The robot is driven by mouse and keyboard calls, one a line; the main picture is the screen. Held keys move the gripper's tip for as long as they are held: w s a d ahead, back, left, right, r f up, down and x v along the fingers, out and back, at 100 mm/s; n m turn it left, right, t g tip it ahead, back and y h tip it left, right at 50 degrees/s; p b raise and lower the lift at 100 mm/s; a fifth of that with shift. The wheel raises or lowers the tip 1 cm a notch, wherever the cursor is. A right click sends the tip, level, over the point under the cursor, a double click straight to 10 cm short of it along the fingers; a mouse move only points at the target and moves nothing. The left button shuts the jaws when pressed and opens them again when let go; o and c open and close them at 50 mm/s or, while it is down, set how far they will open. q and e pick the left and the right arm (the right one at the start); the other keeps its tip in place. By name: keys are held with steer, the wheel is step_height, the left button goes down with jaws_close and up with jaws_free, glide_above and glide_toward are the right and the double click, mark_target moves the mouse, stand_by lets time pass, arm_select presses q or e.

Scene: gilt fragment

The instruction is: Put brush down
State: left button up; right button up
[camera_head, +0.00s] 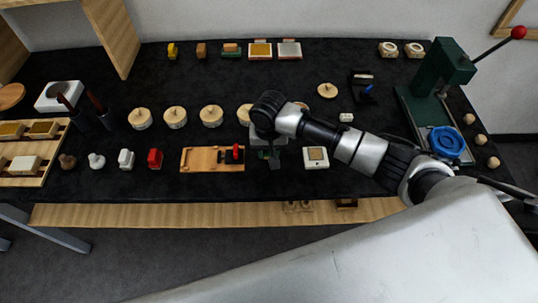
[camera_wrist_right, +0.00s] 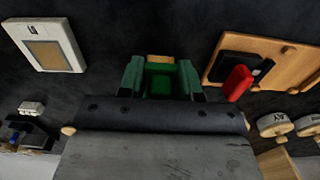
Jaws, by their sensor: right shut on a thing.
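My right gripper (camera_head: 270,152) reaches over the black table top (camera_head: 290,188), near its front middle. In the right wrist view it is shut on a small green piece with a tan end (camera_wrist_right: 160,80), which I take to be the brush. Most of this piece is hidden between the jaws, so its full shape and whether it touches the table cannot be told. In the head view the arm and wrist cover it. My left gripper is not in view.
A wooden board with a red piece (camera_head: 200,160) lies left of the gripper, a white square block (camera_head: 316,164) right of it. Round wooden pieces (camera_head: 175,117) stand behind. A green press (camera_head: 440,72) with a blue ring (camera_head: 446,141) stands at right.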

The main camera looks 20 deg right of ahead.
mark_target(269, 153)
steer(key=shift+f, duration=1.65)
steer(key=shift+f, duration=0.1)
steer(key=o, duration=0.8)
step_height(269, 153, up, 12)
steer(key=shift+r+b, duration=0.15)
steer(key=shift+b, duration=0.55)
